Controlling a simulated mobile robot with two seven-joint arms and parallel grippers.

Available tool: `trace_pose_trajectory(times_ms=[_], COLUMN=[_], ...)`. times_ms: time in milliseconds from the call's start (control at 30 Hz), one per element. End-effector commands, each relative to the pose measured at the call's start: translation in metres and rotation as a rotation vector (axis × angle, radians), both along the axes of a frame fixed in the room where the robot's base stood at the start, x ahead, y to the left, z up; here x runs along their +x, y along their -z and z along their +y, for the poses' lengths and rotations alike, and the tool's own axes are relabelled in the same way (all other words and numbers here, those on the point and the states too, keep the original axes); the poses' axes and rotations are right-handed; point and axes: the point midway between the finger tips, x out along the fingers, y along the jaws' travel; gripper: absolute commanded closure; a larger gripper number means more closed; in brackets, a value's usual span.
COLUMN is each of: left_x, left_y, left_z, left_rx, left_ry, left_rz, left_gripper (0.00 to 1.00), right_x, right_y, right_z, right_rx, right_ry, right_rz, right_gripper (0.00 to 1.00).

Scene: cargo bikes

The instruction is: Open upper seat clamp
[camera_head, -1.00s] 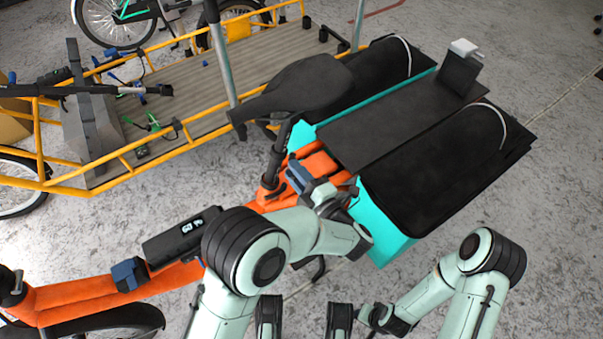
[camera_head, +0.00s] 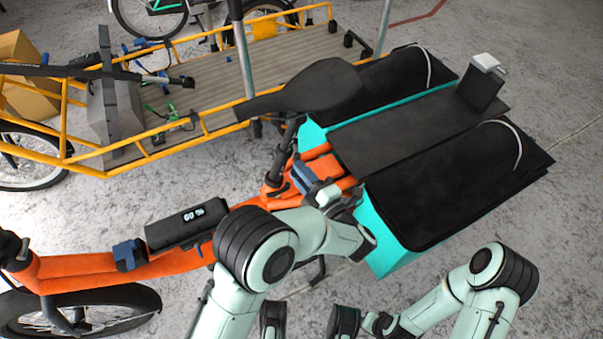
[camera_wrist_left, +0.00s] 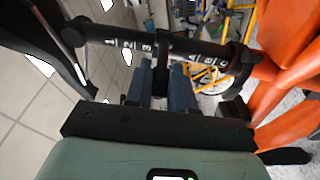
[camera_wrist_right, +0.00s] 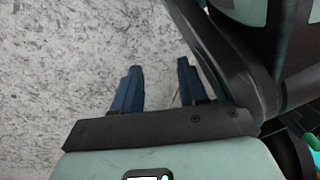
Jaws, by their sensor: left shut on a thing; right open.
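The orange cargo bike (camera_head: 175,268) has a black saddle (camera_head: 320,88) on a dark seat post (camera_head: 283,150). In the left wrist view the numbered seat post (camera_wrist_left: 135,43) runs across the picture, with a thicker collar (camera_wrist_left: 238,57) near the orange frame. My left gripper (camera_head: 312,177) is low beside the post. In the left wrist view its blue fingers (camera_wrist_left: 166,85) are closed around a narrow black lever (camera_wrist_left: 161,68) at the post, seemingly the upper seat clamp's. The clamp itself is mostly hidden in the head view. My right gripper (camera_wrist_right: 158,85) is open and empty over grey floor.
Black-topped turquoise side bags (camera_head: 450,185) and a flat black rear deck (camera_head: 415,130) lie right of the post. A battery display (camera_head: 187,227) sits on the orange frame. A yellow cargo bike (camera_head: 200,100) stands behind.

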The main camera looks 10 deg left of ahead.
Motion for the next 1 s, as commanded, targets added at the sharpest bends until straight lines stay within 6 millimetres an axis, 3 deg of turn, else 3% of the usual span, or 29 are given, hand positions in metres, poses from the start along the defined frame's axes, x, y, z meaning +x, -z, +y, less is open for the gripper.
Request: trace_pose_trajectory(times_ms=[100, 133, 167, 200, 567, 1000], left_x=[0.002, 0.002, 0.002, 0.001, -0.004, -0.068], left_y=[-0.003, -0.003, -0.003, -0.003, -0.001, 0.003], left_z=[0.002, 0.002, 0.002, 0.002, -0.004, -0.065], left_rx=[0.001, 0.001, 0.001, 0.001, 0.0, 0.001], left_ry=[-0.003, -0.003, -0.004, -0.004, 0.0, 0.003], left_rz=[-0.009, -0.01, -0.008, -0.008, -0.003, -0.002], left_gripper=[1.0, 0.67, 0.57, 0.55, 0.55, 0.55], right_x=[0.0, 0.0, 0.0, 0.0, 0.002, 0.029], right_y=[0.0, 0.0, 0.0, 0.0, -0.002, -0.027], right_z=[0.0, 0.0, 0.0, 0.0, 0.0, 0.004], right_rx=[0.0, 0.0, 0.0, 0.0, 0.0, -0.006], right_ry=[0.0, 0.0, 0.0, 0.0, 0.0, -0.006], right_rz=[0.0, 0.0, 0.0, 0.0, -0.005, -0.099], right_gripper=[0.57, 0.57, 0.57, 0.57, 0.57, 0.57])
